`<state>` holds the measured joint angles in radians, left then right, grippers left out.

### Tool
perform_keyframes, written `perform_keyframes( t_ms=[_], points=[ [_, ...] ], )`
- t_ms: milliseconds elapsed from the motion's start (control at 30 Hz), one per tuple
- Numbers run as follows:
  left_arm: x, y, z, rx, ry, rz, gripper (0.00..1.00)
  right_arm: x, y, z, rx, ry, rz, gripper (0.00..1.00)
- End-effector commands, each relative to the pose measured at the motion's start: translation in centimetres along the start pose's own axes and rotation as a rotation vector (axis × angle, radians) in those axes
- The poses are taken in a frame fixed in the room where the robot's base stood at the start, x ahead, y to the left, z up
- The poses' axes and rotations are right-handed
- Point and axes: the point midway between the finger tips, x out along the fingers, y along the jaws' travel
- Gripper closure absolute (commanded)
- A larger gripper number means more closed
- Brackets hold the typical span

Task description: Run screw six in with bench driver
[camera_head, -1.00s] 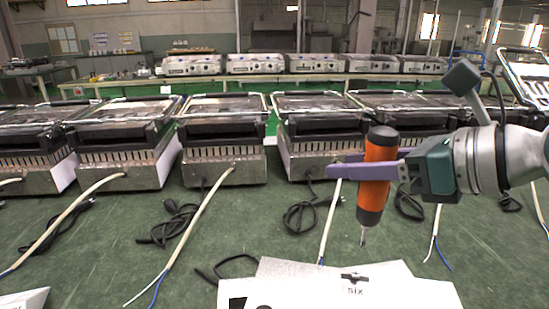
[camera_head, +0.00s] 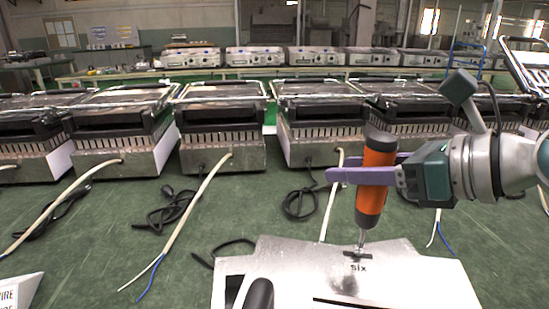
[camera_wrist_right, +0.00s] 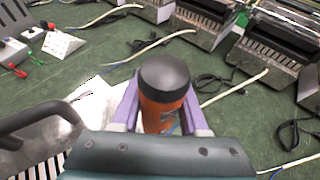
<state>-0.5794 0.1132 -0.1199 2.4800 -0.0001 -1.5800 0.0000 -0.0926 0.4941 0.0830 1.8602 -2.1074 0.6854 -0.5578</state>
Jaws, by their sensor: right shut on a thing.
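The bench driver (camera_head: 374,178), orange with a black cap, stands nearly upright in my right gripper (camera_head: 345,175). The purple fingers are shut around its body. Its metal bit points down and its tip meets the dark mark above the printed word "six" (camera_head: 358,267) on the metal plate (camera_head: 415,283). Whether the tip touches a screw there is too small to tell. In the right wrist view the driver's black cap (camera_wrist_right: 164,76) shows between the purple fingers (camera_wrist_right: 160,118), and its bit is hidden below. My left gripper is not in view.
A black handle (camera_head: 259,294) rises at the plate's near left. Several grill units (camera_head: 221,130) stand in a row behind, with pale cables (camera_head: 190,220) and black cords (camera_head: 298,203) on the green bench. A white sign (camera_head: 20,291) stands at the lower left.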

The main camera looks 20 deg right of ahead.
Motion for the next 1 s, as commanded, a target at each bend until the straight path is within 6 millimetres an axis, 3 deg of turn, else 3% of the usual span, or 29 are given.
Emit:
perform_keyframes(
  t_ms=[1000],
  points=[
    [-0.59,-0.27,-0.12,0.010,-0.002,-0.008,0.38,0.01,-0.07,0.16,-0.001,-0.004,-0.001,1.00]
  ],
)
